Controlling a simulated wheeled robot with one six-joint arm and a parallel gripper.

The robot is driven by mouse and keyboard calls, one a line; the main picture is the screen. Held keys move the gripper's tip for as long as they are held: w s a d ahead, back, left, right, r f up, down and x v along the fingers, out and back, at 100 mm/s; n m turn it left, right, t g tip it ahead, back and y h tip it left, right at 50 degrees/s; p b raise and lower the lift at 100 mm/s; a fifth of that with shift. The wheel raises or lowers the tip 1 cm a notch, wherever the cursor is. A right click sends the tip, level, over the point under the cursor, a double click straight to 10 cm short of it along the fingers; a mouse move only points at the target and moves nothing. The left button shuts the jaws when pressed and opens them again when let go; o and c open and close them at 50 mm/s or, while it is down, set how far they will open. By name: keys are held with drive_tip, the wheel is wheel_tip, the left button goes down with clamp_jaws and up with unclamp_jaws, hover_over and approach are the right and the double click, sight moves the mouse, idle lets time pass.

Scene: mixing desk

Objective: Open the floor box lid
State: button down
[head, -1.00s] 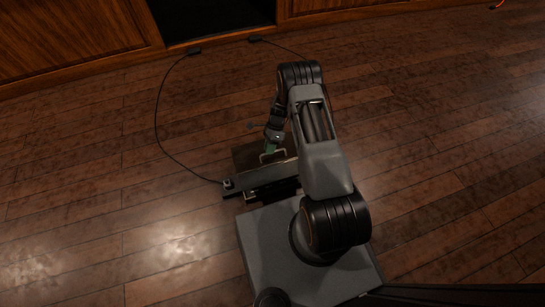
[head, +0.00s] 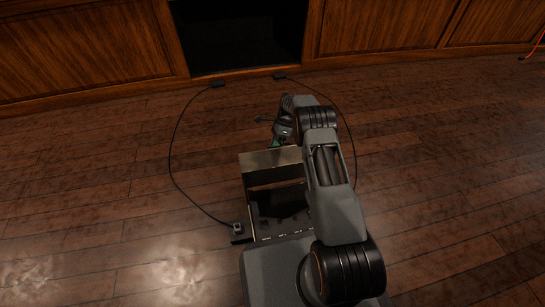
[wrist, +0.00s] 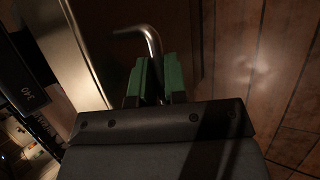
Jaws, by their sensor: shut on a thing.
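The floor box lid (head: 270,160) is raised, a tan metallic panel at the far side of the floor box (head: 249,205). The box's dark inside shows below the lid, partly hidden by my arm. My gripper (head: 277,143) is at the lid's top edge, mostly hidden in the head view. In the wrist view its green fingers (wrist: 159,82) are shut on the bent metal handle (wrist: 152,40), which runs up between them. The lid (wrist: 72,45) also shows there, slanting at left.
A cable (head: 171,160) loops on the wood floor left of the box, ending in a connector (head: 238,229) beside it. Another cable (head: 350,135) curves at right. A wood-panelled desk base (head: 90,45) with a dark opening (head: 240,35) stands behind. Open floor lies on both sides.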

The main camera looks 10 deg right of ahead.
drive_tip(key=shift+w+d+f+b, duration=0.1)
drive_tip(key=shift+w+f+b, duration=0.4)
drive_tip(key=shift+w, duration=0.35)
drive_tip(key=shift+w+d+f+b, duration=0.1)
drive_tip(key=shift+w+f+b, duration=0.4)
drive_tip(key=shift+w, duration=0.35)
drive_tip(key=shift+w+d+f+b, duration=0.1)
drive_tip(key=shift+w+f+b, duration=0.25)
drive_tip(key=shift+w+b, duration=0.4)
drive_tip(key=shift+w, duration=0.25)
drive_tip(key=c, duration=1.2)
unclamp_jaws()
drive_tip(key=shift+o, duration=0.2)
